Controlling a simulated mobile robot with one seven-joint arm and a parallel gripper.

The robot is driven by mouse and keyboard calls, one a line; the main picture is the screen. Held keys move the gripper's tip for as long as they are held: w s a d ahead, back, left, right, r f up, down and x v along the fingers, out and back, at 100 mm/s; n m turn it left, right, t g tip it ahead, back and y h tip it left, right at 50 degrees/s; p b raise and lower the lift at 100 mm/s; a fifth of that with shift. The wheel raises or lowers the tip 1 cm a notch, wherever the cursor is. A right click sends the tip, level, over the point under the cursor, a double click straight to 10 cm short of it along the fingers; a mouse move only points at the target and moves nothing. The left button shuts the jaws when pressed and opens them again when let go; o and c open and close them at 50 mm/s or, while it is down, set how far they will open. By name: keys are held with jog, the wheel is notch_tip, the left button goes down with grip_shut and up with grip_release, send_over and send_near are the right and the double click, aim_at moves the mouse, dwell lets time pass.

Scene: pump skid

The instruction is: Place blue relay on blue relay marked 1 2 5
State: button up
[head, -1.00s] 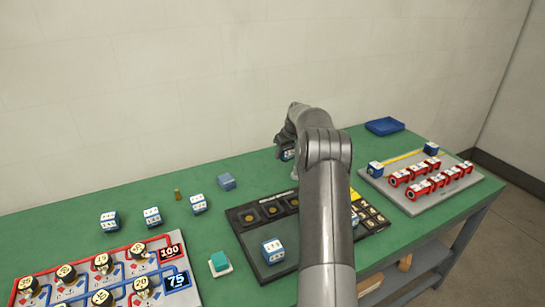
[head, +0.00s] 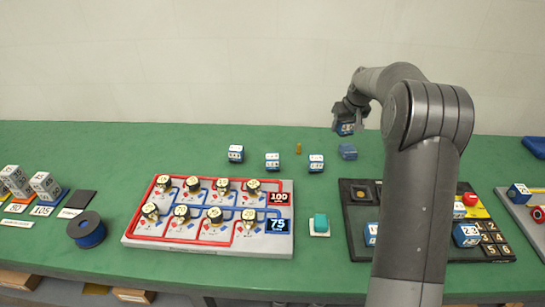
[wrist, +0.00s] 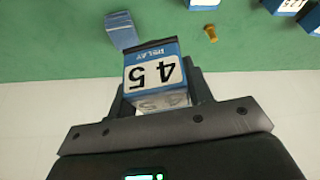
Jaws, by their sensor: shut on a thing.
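My gripper (head: 350,110) is shut on a blue and white relay (head: 346,128), raised above the back of the green table. In the wrist view the held relay (wrist: 152,73) sits between the fingers, showing a label with the digits 4 and 5 upside down. Three blue and white relays stand in a row at the back of the table: left (head: 236,153), middle (head: 272,161) and right (head: 316,163).
A plain blue block (head: 348,151) and a small brass piece (head: 299,148) are near the gripper. A dark panel (head: 350,245) with more relays is at right, partly behind my arm. A gauge board (head: 140,238) and teal button (head: 320,224) stand in front.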

jog(key=s+a+r+n, duration=0.1)
jog(key=s+a, duration=0.1)
jog(key=a, duration=0.4)
jog(key=s+a+r, duration=0.1)
jog(key=s+a, duration=0.2)
jog(key=a, duration=0.4)
send_over(271, 155)
jog(key=f, duration=0.7)
jog(key=shift+d, duration=0.25)
jog(key=shift+w+a+f+y, duration=0.1)
jog(key=shift+a+y, duration=0.05)
jog(key=shift+y, duration=0.15)
jog(key=shift+f, duration=1.95)
jog(key=shift+f, duration=0.15)
jog(key=o, duration=1.1)
jog(key=shift+c, duration=0.2)
